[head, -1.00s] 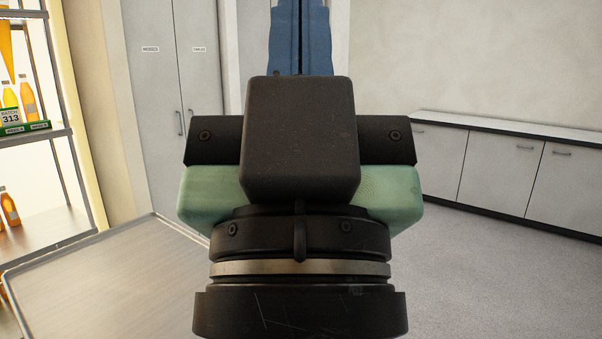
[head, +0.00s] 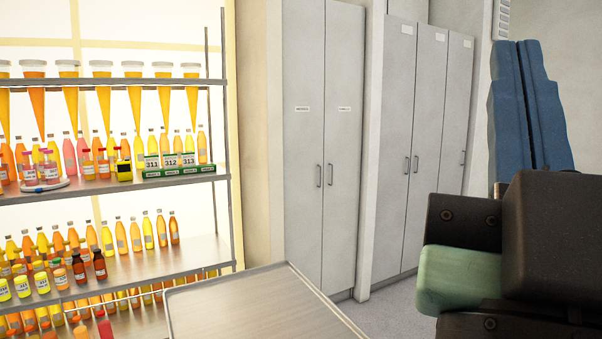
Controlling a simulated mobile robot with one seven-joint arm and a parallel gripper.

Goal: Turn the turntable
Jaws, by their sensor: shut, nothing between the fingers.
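The turntable (head: 58,185) is a small pale round disc on the middle shelf, at the far left of the head view. A few small bottles with pink and orange contents stand on it. My gripper (head: 520,52) is at the right of the view, with its two blue fingers pointing up and shut together, nothing between them. It is well to the right of the turntable and apart from it. The dark wrist body hides what is behind it at the lower right.
The shelf rack (head: 200,178) holds many juice bottles, hanging cones and green holders numbered 311, 312 and 313 (head: 188,160). A bare grey table top (head: 260,305) is in front of the rack. Tall grey cabinets (head: 322,130) stand behind.

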